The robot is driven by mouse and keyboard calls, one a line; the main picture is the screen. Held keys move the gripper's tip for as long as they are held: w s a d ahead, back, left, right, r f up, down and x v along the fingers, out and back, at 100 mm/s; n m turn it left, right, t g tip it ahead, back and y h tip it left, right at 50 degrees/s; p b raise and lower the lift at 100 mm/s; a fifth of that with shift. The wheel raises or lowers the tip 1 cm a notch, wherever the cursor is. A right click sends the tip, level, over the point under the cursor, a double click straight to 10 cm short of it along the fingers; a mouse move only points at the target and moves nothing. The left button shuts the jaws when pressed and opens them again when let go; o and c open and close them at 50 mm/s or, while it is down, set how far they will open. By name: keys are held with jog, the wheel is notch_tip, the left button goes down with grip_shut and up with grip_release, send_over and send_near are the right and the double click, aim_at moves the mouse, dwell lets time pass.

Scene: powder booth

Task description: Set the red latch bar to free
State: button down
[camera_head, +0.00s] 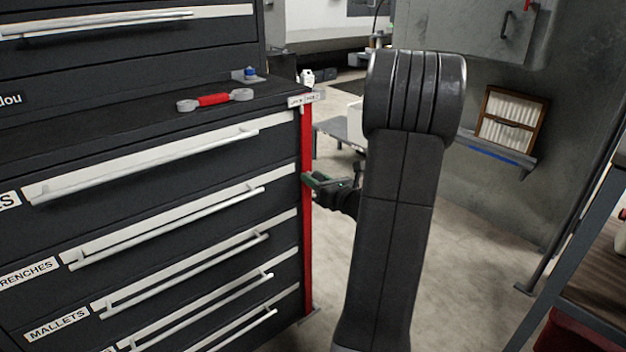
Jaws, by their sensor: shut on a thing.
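The red latch bar (307,240) stands upright along the right front corner of the dark drawer cabinet (150,112). My gripper (312,180) reaches it from the right, at the upper part of the bar. Its green fingers are shut on the bar, though the contact is small in the picture. A small white label plate (303,100) sits at the bar's top; its lettering is too small to read surely. My arm hides the floor and part of the wall behind it.
Several drawers with long pale handles (150,167) face left of the bar. A red and grey tool (213,99) and a small blue-topped item (250,73) lie on the cabinet's ledge. A filter panel (511,120) leans at the right. A workbench (590,265) stands at the right edge.

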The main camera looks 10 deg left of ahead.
jog(key=shift+w+d+r+p, duration=0.1)
jog(key=shift+w+d+p, duration=0.1)
jog(key=shift+w+d, duration=0.4)
jog(key=shift+w+d+p, duration=0.15)
jog(key=shift+w+d, duration=0.2)
jog(key=shift+w, duration=0.3)
jog(key=c, duration=1.1)
grip_release()
jog(key=shift+w+d, duration=0.1)
jog(key=shift+o, duration=0.2)
jog(key=p+v, duration=0.2)
jog(key=v, duration=1.2)
